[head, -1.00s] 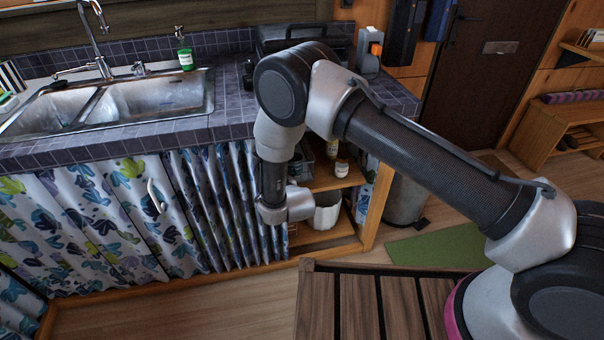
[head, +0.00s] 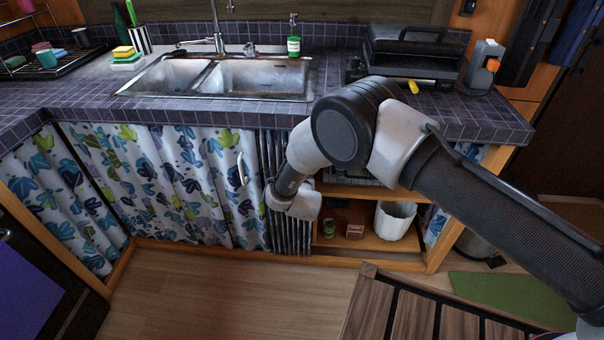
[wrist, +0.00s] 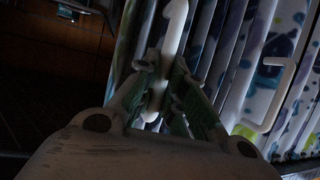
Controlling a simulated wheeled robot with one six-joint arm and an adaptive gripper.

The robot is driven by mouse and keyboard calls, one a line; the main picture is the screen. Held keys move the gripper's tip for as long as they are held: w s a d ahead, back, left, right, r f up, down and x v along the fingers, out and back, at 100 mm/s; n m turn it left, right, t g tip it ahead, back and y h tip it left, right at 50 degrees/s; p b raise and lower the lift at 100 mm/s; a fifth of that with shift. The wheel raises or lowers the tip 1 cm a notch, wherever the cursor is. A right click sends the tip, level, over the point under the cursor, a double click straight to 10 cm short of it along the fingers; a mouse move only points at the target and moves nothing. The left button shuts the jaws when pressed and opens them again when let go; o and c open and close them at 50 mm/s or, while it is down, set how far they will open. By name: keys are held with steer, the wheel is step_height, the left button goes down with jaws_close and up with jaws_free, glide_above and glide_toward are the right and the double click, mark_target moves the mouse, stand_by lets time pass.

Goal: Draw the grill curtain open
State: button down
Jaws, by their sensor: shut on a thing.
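The grill curtain (head: 291,236) hangs under the counter below the grill (head: 415,55). It is bunched into narrow folds at the left of an open shelf bay, against the sink curtain. In the wrist view its folds (wrist: 232,62) stand close behind my gripper (wrist: 166,95). My gripper is shut on a white bar handle (wrist: 175,28), whose upper end sticks out above the fingers. In the head view my arm hides the fingers and this handle. A second white handle (head: 241,168) is on the sink curtain (head: 200,200); it also shows in the wrist view (wrist: 278,95), apart from my gripper.
The open bay right of the folds shows a wooden shelf (head: 385,250) with a white pot (head: 394,220), a green can (head: 329,229) and a small box (head: 355,231). A slatted wooden surface (head: 420,318) stands at the lower right. Floor in front of the sink curtain is clear.

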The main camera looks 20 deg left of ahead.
steer(key=shift+s+a+r, duration=0.1)
steer(key=shift+a, duration=0.15)
steer(key=c, duration=1.5)
jaws_free()
steer(key=shift+a, duration=0.1)
steer(key=v, duration=1.2)
